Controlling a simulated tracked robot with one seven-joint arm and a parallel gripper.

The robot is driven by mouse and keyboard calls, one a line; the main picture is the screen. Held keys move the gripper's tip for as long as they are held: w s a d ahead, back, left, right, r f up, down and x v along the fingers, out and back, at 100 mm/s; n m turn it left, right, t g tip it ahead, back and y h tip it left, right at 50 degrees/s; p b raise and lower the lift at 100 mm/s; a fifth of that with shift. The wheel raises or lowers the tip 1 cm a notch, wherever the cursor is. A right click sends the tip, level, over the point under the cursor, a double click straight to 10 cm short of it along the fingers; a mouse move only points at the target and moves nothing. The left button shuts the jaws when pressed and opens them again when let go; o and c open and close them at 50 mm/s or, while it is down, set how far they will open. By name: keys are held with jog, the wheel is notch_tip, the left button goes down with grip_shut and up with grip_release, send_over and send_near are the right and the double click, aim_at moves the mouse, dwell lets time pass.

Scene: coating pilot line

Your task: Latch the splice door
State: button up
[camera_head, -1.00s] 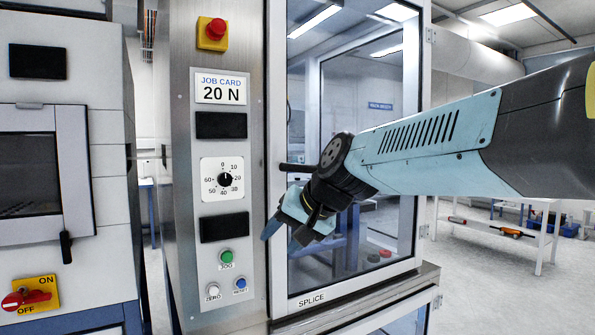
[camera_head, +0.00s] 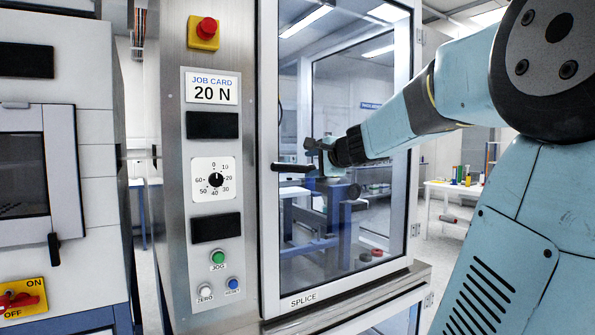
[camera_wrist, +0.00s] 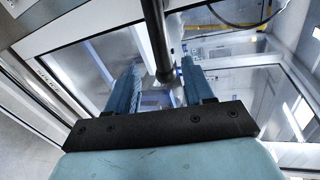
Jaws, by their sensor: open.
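The splice door (camera_head: 408,120) is a glass panel in a pale metal frame, labelled SPLICE on its lower edge. It looks flush with its cabinet, but I cannot tell whether it is fully home. Its black handle (camera_head: 290,168) lies level at the door's left side. My gripper (camera_head: 316,148) is open just at the handle's right end, seen small and partly dark in the head view. In the wrist view, the handle (camera_wrist: 154,35) runs between the two blue fingers of my gripper (camera_wrist: 161,70); I see no clear contact.
A control column (camera_head: 212,270) with a dial, buttons and red stop button stands left of the door. A machine (camera_head: 85,170) with a red-yellow switch stands farther left. A bench (camera_head: 446,187) is behind at right. The door glass is close behind my gripper.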

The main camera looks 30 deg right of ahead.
aim_at(299, 168)
jog(key=x, duration=0.9)
jog(key=shift+c, duration=0.5)
jog(key=shift+f, duration=0.1)
grip_shut()
